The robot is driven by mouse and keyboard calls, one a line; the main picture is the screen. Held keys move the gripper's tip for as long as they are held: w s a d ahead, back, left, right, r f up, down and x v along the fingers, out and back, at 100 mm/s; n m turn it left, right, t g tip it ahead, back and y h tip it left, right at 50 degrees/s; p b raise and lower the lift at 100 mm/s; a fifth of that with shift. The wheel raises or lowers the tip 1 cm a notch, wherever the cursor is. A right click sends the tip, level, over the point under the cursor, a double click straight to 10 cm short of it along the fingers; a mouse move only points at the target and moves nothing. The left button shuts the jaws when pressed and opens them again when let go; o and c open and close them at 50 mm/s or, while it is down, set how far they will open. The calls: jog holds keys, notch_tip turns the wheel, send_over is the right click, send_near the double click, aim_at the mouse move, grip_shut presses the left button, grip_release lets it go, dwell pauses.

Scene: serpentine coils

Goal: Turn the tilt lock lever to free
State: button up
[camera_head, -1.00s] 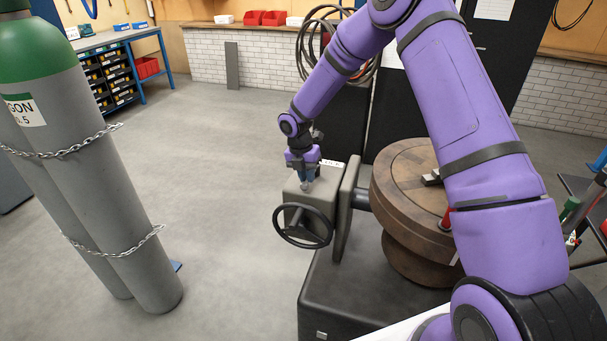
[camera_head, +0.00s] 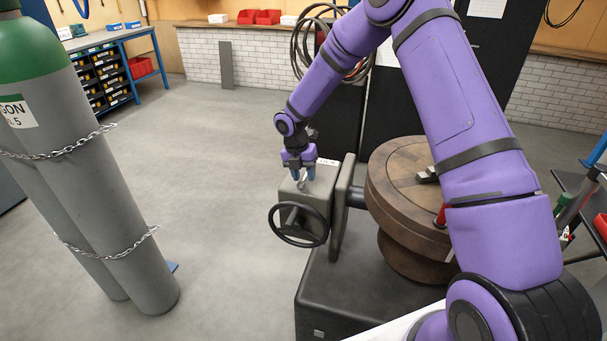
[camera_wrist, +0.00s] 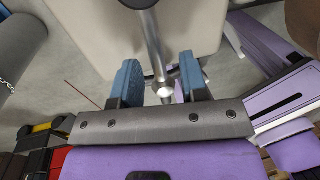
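The lock lever, a thin metal rod with a round end, shows in the wrist view (camera_wrist: 154,48) and as a small pale piece on top of the grey gearbox in the head view (camera_head: 301,184). My gripper (camera_head: 302,176) is over the gearbox top, pointing down. In the wrist view its two blue fingertips (camera_wrist: 160,80) are spread apart, with the rod between them and gaps on both sides. The grey gearbox (camera_head: 318,203) has a small white label (camera_head: 328,161) behind my gripper, its text too small to read.
A black handwheel (camera_head: 298,224) is on the gearbox's front. A brown round table (camera_head: 390,190) stands just right. Chained gas cylinders (camera_head: 120,220) stand at the left. The floor between is clear. Hoses (camera_head: 310,45) hang behind my arm.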

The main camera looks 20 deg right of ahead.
notch_tip(320, 180, up, 11)
jog(key=w+a, duration=0.1)
jog(key=shift+a+f, duration=0.2)
jog(key=shift+a, duration=0.2)
jog(key=shift+w, duration=0.1)
